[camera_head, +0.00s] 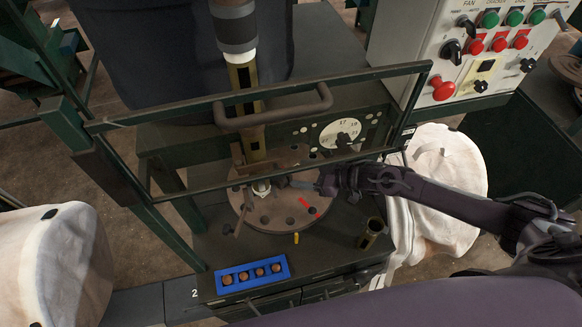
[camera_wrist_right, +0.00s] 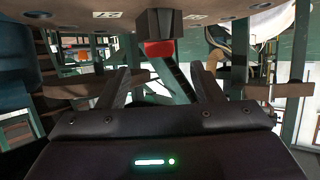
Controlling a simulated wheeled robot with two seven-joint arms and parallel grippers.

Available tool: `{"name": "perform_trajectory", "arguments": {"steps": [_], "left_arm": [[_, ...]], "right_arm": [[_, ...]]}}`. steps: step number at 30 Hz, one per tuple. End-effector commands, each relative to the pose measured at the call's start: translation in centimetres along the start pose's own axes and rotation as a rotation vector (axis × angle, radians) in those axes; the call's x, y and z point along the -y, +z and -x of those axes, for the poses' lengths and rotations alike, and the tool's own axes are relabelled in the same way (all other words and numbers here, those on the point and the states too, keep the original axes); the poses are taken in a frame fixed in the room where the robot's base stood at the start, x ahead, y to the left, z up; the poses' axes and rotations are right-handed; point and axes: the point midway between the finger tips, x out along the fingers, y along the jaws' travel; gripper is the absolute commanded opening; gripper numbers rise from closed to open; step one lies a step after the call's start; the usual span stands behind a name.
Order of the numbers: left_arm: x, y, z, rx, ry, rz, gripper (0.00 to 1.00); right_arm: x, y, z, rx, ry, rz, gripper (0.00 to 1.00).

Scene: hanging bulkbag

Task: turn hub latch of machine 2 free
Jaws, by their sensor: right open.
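Machine 2 has a round brown disc (camera_head: 275,215) with holes and a red mark; a "2" shows on the base in front. A pale hub (camera_head: 261,188) sits towards the disc's far left side, with a small dark lever beside it. I cannot tell for sure which part is the latch. My right gripper (camera_head: 297,184) reaches in from the right, low over the disc, to the right of the hub. In the right wrist view, my right gripper (camera_wrist_right: 160,80) is open, with a dark block with a red end (camera_wrist_right: 158,48) beyond its fingers. My left gripper is out of view.
A dark green guard frame (camera_head: 172,110) crosses above the disc. A dial (camera_head: 340,134) stands behind it. In front lie a blue tray (camera_head: 236,288) with several brown balls, a yellow peg (camera_head: 296,238) and a cup (camera_head: 371,233). A control panel (camera_head: 410,40) stands at the upper right.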

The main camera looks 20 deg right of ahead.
Motion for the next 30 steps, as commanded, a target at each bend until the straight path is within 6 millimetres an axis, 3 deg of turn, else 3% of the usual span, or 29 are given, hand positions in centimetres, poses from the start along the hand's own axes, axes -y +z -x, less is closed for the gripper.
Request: {"name": "perform_trajectory", "arguments": {"steps": [3, 9, 21, 30], "left_arm": [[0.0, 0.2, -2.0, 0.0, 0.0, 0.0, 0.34], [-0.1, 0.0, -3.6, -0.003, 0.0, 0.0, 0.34], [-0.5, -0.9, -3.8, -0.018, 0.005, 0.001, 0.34], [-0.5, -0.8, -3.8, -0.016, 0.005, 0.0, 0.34]], "right_arm": [[0.0, 0.5, -2.4, -0.003, 0.0, 0.002, 0.6], [0.0, 0.3, -5.1, -0.003, 0.0, 0.001, 0.6], [0.0, 0.0, -5.9, 0.001, 0.001, 0.001, 0.6], [0.0, 0.0, -5.9, 0.0, 0.001, 0.001, 0.22]]}}
